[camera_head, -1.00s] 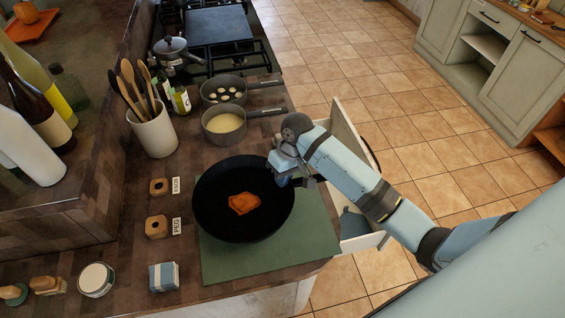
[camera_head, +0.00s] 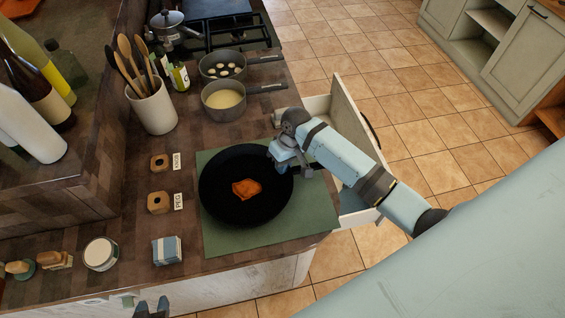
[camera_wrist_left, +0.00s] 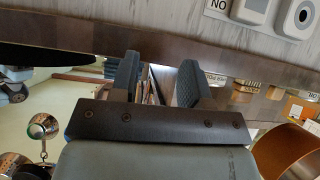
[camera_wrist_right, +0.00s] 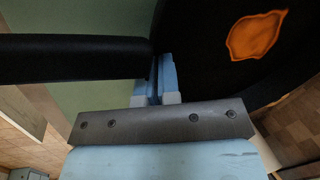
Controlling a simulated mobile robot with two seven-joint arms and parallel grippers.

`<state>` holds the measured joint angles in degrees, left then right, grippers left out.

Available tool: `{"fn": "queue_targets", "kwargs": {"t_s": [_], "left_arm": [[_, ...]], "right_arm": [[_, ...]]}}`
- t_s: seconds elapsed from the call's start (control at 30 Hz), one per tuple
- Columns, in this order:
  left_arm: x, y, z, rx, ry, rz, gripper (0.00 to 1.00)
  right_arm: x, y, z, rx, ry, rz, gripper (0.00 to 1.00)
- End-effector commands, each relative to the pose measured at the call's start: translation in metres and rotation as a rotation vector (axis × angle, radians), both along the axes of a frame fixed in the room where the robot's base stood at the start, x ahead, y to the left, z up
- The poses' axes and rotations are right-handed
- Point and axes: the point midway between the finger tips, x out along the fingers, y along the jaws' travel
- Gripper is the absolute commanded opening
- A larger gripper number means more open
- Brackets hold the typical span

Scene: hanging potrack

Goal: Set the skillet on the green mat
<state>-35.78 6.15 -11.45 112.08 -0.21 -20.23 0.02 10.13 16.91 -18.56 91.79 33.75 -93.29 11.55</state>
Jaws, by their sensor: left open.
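The black skillet (camera_head: 222,196), with an orange piece of food (camera_head: 246,188) in it, is level over the green mat (camera_head: 285,235). It looks on or very close to the mat; I cannot tell whether it touches. My right gripper (camera_head: 285,163) is at the skillet's right edge. In the right wrist view its fingers (camera_wrist_right: 160,82) are close together on the rim beside the black handle (camera_wrist_right: 75,58). The handle is mostly hidden by my arm in the head view. My left gripper (camera_head: 152,306) is open and empty, low in front of the counter; its fingers also show in the left wrist view (camera_wrist_left: 157,82).
Two saucepans (camera_head: 223,101) and a utensil crock (camera_head: 152,104) stand behind the mat. Two wooden blocks (camera_head: 158,203) with labels, a blue-white box (camera_head: 167,250) and a round tin (camera_head: 101,254) lie to its left. An open drawer (camera_head: 352,125) juts out on the right.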

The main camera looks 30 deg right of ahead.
Motion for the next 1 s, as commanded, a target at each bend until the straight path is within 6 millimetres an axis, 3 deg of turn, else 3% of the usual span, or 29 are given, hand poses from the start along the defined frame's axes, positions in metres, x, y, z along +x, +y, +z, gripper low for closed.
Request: {"fn": "queue_targets", "kwargs": {"t_s": [0.03, 0.13, 0.53, 1.0], "left_arm": [[0.0, 0.0, 0.001, 0.0, -0.002, 0.0, 0.43], [0.001, 0.0, 0.002, -0.001, -0.005, 0.0, 0.43], [0.002, -0.002, 0.003, -0.002, -0.01, -0.003, 0.43], [0.003, 0.001, -0.004, 0.024, -0.027, -0.036, 0.43]], "right_arm": [[0.0, 0.0, -0.001, 0.0, 0.0, 0.0, 0.05], [0.0, 0.0, -0.001, 0.0, 0.0, 0.0, 0.28], [0.001, -0.002, 0.008, -0.001, -0.001, 0.001, 0.28], [0.004, -0.025, 0.096, -0.002, -0.003, 0.0, 0.28]]}}
